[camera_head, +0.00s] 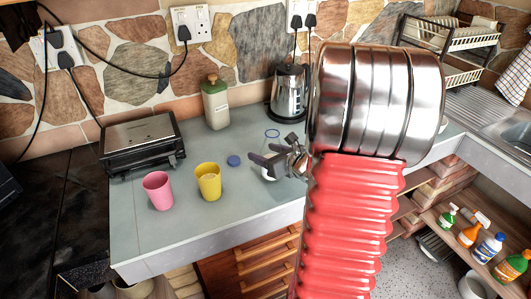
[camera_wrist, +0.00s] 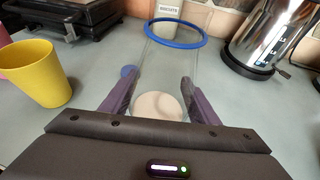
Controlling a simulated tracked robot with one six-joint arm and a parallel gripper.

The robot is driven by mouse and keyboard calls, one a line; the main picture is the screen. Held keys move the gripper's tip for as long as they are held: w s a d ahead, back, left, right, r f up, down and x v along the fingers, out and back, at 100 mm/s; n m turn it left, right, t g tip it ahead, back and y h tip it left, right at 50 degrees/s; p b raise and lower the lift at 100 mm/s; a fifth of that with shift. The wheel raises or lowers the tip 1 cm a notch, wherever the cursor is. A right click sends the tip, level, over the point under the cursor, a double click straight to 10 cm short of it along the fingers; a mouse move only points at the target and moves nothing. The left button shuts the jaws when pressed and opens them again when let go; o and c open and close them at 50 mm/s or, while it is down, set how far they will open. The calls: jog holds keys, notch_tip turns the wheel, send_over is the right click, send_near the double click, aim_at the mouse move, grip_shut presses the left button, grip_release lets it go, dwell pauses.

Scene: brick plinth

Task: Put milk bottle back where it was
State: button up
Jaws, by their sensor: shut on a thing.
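The milk bottle (camera_wrist: 158,106) is clear glass with a blue rim and a little white milk at the bottom. In the wrist view it stands between my gripper's purple fingers (camera_wrist: 162,88), which are shut on it. The bottle looks roughly upright. I cannot tell whether its base touches the counter.
A yellow cup (camera_head: 208,183) and a pink cup (camera_head: 158,191) stand to the left. A grill (camera_head: 141,142) is behind them. A container with a green lid (camera_head: 215,104) and a kettle (camera_head: 288,92) stand by the stone wall. The counter's front middle is clear.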

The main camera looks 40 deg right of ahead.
jog(key=o, duration=1.6)
jog(key=shift+o, duration=0.2)
jog(key=v, duration=1.2)
jog(key=shift+r, duration=0.1)
